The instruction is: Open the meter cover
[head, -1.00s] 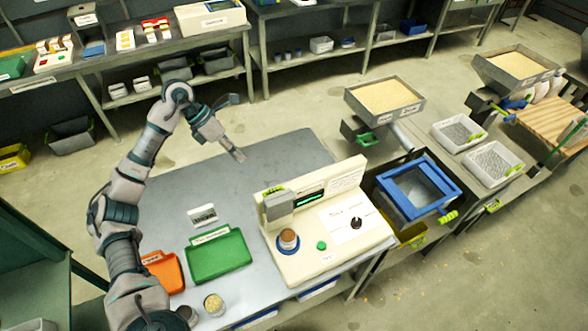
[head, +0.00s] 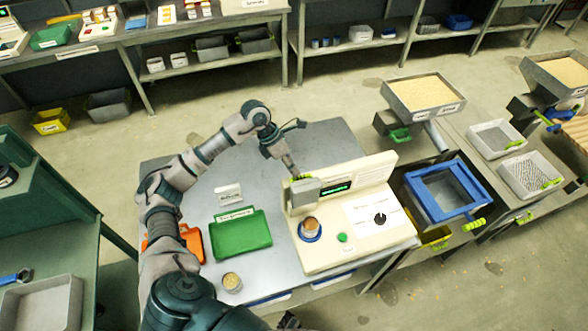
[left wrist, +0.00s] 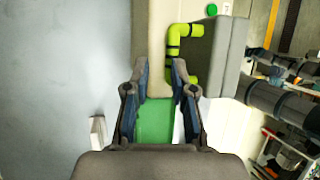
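The meter (head: 345,220) is a cream machine with a green-lit display, a brown cup on a blue ring and a green button. Its grey cover (head: 305,193) is a block at the left end, and looks shut down over that part. The cover also shows in the left wrist view (left wrist: 217,60), with a bent lime-green handle (left wrist: 180,45) on its side. My left gripper (head: 296,177) is just behind the cover in the head view. In the left wrist view its fingers (left wrist: 158,75) are apart and empty, with the handle just ahead of the right fingertip; contact is unclear.
A green tray (head: 242,233), an orange tray (head: 190,240), a small white sign (head: 228,194) and a cup of grain (head: 232,282) are on the grey table (head: 200,200). A blue-framed box (head: 445,192) stands right of the meter. The table behind the meter is clear.

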